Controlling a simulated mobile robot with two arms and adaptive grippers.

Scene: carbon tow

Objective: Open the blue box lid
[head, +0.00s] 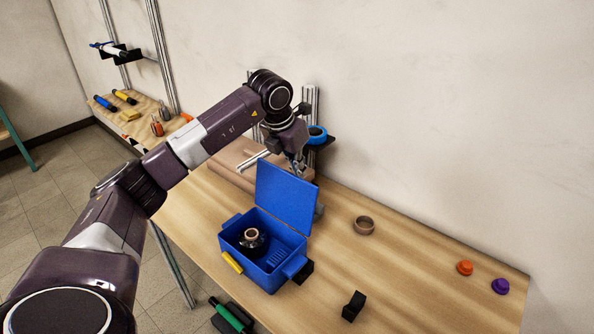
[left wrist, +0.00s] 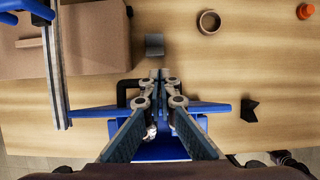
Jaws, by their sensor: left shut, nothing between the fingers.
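The blue box (head: 264,264) stands on the wooden table with its lid (head: 286,197) swung up, standing open at the back. Inside the box lies a black spool with a tan core (head: 252,238). My left gripper (head: 297,166) is behind and above the top edge of the lid; its fingers are shut and empty. In the left wrist view the left gripper (left wrist: 160,78) shows closed fingertips, with blue parts of the box (left wrist: 200,107) beneath and behind the fingers. I cannot tell whether the gripper touches the lid. My right gripper is not in view.
A brown ring (head: 364,225), a black block (head: 353,306), an orange knob (head: 465,267) and a purple knob (head: 500,286) sit on the table to the right. A brown box (head: 236,160) and a metal post with a blue roll (head: 317,134) stand behind. The table's right part is mostly clear.

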